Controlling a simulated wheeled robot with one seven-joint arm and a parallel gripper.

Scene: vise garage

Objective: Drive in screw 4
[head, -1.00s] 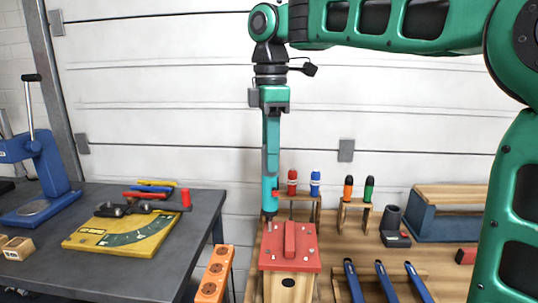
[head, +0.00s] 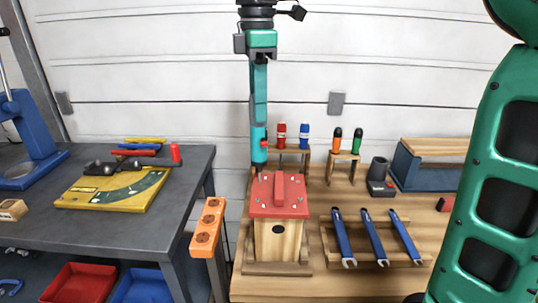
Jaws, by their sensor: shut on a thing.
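The birdhouse (head: 278,243) stands on the wooden bench with a red roof (head: 266,208) facing me. Several small screw heads show as pale dots on the roof; I cannot tell which one is screw 4. My gripper (head: 259,62) hangs upright above the birdhouse, shut on a teal power screwdriver (head: 259,110) that points straight down. The screwdriver's lower end is at the roof's back left corner. Whether its bit touches a screw there is too small to tell.
Several blue-handled wrenches (head: 374,238) lie in a rack to the right. Upright screwdrivers (head: 304,136) stand in racks behind. A grey table (head: 60,231) with a yellow board (head: 110,192) stands further left.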

